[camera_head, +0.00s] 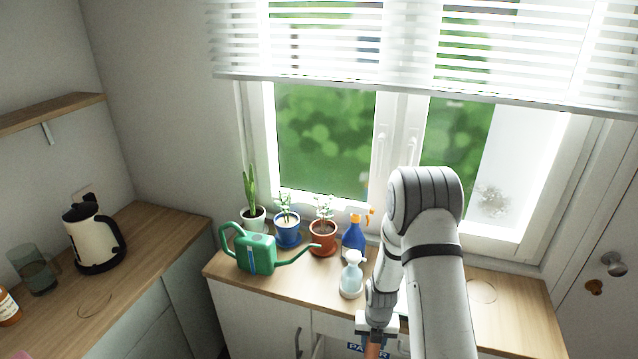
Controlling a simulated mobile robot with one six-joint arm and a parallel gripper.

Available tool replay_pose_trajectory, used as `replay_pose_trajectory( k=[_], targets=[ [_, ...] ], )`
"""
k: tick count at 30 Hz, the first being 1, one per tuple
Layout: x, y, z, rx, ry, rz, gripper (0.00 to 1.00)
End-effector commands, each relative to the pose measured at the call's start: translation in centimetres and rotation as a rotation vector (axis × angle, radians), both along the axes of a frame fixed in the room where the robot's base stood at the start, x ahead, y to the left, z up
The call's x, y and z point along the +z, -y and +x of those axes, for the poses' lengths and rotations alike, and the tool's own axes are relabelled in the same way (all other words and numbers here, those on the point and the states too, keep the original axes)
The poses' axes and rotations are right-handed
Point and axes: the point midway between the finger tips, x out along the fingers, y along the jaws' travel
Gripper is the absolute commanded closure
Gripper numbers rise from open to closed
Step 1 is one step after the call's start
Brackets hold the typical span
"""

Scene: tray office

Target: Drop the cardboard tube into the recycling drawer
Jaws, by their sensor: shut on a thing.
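My gripper (375,331) is at the bottom of the head view, in front of the counter's front edge. It is shut on the cardboard tube (373,351), a brown-orange piece that hangs below the jaws and runs out of the picture. Beside and behind the tube is a blue label with white letters, partly covered, on a pale drawer (335,350) below the counter. It seems to be the recycling drawer. How far it stands open and what is in it are out of view.
The counter (300,290) holds a green watering can (255,252), several potted plants, a blue spray bottle (354,238) and a pale spray bottle (351,276). A kettle (92,240) stands on the left counter. The right counter part is mostly clear.

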Motion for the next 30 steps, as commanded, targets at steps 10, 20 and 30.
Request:
replay_pose_trajectory(
  k=[10,20,30],
  targets=[
    [-2.6,-0.6,0.0,0.012,0.000,0.000,0.85],
    [-2.5,-0.6,0.0,0.013,0.001,0.000,0.58],
    [-2.5,-0.6,0.0,0.014,0.001,0.000,0.39]
  ],
)
